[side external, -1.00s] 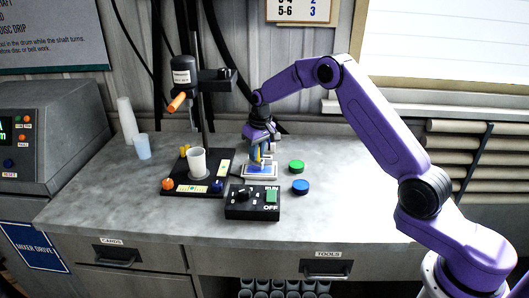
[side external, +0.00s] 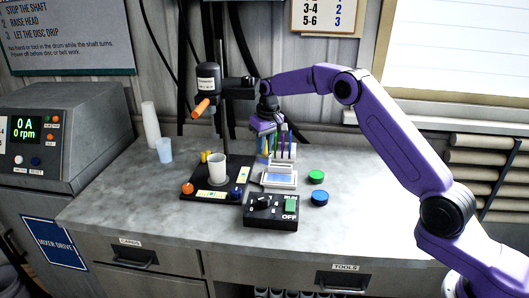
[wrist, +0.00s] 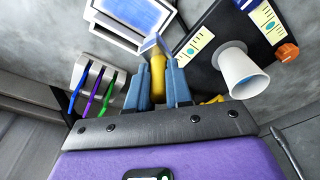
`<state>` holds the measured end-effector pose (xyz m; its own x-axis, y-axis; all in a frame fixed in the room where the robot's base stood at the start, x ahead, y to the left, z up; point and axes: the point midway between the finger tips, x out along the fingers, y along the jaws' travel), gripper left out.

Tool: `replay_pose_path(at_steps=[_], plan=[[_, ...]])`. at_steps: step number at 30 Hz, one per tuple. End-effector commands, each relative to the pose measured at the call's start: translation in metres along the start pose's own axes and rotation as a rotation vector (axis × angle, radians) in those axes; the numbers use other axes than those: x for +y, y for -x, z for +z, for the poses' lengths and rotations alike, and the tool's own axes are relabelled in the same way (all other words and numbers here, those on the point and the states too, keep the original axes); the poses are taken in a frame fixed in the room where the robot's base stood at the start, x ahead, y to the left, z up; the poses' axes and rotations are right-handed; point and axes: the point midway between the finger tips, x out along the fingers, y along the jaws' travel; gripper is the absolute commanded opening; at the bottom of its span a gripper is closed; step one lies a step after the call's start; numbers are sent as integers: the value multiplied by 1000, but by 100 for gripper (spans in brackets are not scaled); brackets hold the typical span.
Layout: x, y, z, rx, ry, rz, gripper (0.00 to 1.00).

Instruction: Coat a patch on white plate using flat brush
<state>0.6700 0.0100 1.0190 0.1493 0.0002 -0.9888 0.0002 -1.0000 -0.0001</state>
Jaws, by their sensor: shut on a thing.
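The white plate (side external: 266,183) lies on the bench with a blue patch across its middle. Part of it shows at the top of the wrist view (wrist: 115,33), with the blue patch cut by the frame edge. My gripper (wrist: 158,84) is shut on the yellow handle of the flat brush (wrist: 158,72). The brush's flat, bluish end points toward the plate side in the wrist view. In the side view my gripper (side external: 267,140) hangs behind the plate, beside a tool rack, and the brush is mostly hidden there.
A light rack (wrist: 93,80) holds several coloured tools close beside my gripper. A dark stand base (side external: 188,194) carries a white cup (side external: 217,166). A switch box (side external: 270,212) stands in front of the plate. Green (side external: 316,176) and blue (side external: 319,198) lids lie right of it.

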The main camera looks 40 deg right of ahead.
Motion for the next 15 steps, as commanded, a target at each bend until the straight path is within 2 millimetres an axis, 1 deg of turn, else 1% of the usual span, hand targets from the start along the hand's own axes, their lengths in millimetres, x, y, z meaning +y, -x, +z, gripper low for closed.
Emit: replay_pose_path(at_steps=[1, 7, 10, 15], plan=[[0, 6, -2, 4, 0, 0, 0], [0, 22, -4, 3, 0, 0, 0], [0, 25, -4, 1, 0, 0, 0], [0, 26, -4, 1, 0, 0, 0]])
